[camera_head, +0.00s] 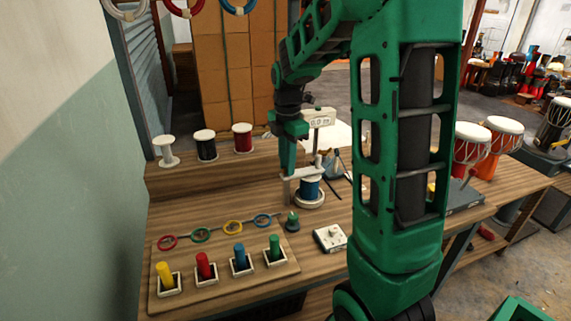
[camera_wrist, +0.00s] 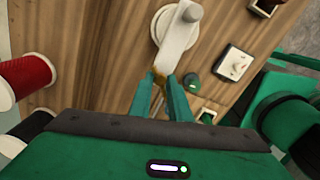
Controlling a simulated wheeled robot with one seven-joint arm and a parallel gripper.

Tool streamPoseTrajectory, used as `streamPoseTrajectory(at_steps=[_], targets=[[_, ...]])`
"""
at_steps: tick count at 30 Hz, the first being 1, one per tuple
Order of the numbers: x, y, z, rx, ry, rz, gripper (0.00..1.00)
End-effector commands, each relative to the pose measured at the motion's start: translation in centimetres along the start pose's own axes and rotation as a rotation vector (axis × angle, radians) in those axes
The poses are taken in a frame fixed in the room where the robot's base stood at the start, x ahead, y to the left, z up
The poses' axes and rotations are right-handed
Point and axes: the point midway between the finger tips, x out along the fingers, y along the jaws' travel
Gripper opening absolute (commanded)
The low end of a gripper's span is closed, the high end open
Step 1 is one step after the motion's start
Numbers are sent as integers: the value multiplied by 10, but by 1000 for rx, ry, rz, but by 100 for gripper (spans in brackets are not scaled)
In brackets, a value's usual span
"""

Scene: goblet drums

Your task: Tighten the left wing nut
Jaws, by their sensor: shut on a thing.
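On the wooden bench stands a clamp fixture with a pale crossbar (camera_head: 302,172) above a blue spool (camera_head: 310,187) on a round white base. In the wrist view the pale bar (camera_wrist: 177,45) runs down to my fingertips. My gripper (camera_head: 287,172) points downward at the left end of the crossbar. In the wrist view my gripper (camera_wrist: 163,78) has its fingers on either side of a small brass-coloured piece (camera_wrist: 160,76) at the bar's near end, apparently the left wing nut. It is mostly hidden by the fingers. A right wing nut cannot be made out.
A pegboard (camera_head: 225,283) with coloured pegs and rings lies front left. A green knob (camera_head: 292,221) and a white switch box (camera_head: 330,238) stand nearby. White, black and red spools (camera_head: 242,138) line the back shelf.

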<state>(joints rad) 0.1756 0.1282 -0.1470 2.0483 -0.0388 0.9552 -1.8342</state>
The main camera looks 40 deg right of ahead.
Motion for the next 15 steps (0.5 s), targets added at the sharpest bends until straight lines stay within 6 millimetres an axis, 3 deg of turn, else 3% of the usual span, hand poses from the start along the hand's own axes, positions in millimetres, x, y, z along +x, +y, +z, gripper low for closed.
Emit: streamPoseTrajectory(at_steps=[15], targets=[[-1, 2, -1, 487, 1, 5, 0]])
